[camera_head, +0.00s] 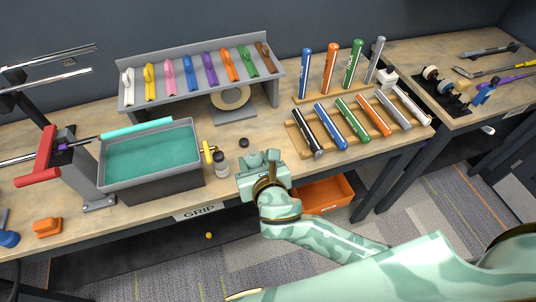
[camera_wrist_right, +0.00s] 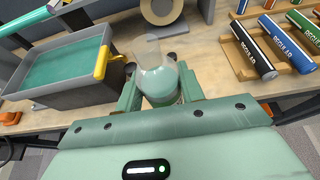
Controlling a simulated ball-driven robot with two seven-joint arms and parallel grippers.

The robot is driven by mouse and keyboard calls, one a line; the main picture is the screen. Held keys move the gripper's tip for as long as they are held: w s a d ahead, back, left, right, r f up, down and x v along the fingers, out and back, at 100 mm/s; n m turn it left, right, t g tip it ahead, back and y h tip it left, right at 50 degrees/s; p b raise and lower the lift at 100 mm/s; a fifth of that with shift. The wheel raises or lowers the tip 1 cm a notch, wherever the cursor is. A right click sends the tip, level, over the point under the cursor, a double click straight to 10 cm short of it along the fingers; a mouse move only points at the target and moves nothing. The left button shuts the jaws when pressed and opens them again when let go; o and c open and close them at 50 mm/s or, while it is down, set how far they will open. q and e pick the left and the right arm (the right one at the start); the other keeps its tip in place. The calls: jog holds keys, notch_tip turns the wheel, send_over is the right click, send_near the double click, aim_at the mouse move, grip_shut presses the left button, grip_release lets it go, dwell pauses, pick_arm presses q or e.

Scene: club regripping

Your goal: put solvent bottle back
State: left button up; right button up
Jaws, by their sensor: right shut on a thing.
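My right gripper (camera_head: 262,160) is over the front part of the bench, right of the grey basin. In the right wrist view it is shut on a translucent, pale bottle (camera_wrist_right: 160,78), seemingly the solvent bottle, whose lower part looks green. The fingers are on either side of the bottle. In the head view the gripper mostly hides it, and I cannot tell whether its base touches the bench. My left gripper is not in view.
The grey basin (camera_head: 202,172) with a green inside stands left of my gripper. A small dark-topped bottle (camera_head: 221,168) and a yellow tool (camera_head: 208,152) are between them. A black cap (camera_head: 244,142) and a tape roll (camera_head: 231,97) lie behind. A grip rack (camera_head: 322,151) stands right.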

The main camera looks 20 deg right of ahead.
jog(key=w+d+f+b, duration=0.1)
jog(key=w+d+f, duration=0.1)
jog(key=w, duration=0.1)
jog(key=w+d+f+b, duration=0.1)
jog(key=w+d+f, duration=0.1)
jog(key=w+f, duration=0.1)
jog(key=w+d+f+b, duration=0.1)
jog(key=w+d+f, duration=0.1)
jog(key=w+f, duration=0.1)
jog(key=shift+w+f, duration=0.15)
jog(key=shift+w, duration=0.25)
jog(key=shift+w+d+f, duration=0.1)
jog(key=shift+f, duration=0.1)
jog(key=f+b, duration=0.1)
jog(key=f, duration=0.1)
jog(key=f+b, duration=0.1)
jog(key=shift+w+d+f, duration=0.1)
jog(key=shift+w+f, duration=0.1)
jog(key=shift+f, duration=0.2)
jog(key=shift+r, duration=0.15)
jog(key=o, duration=1)
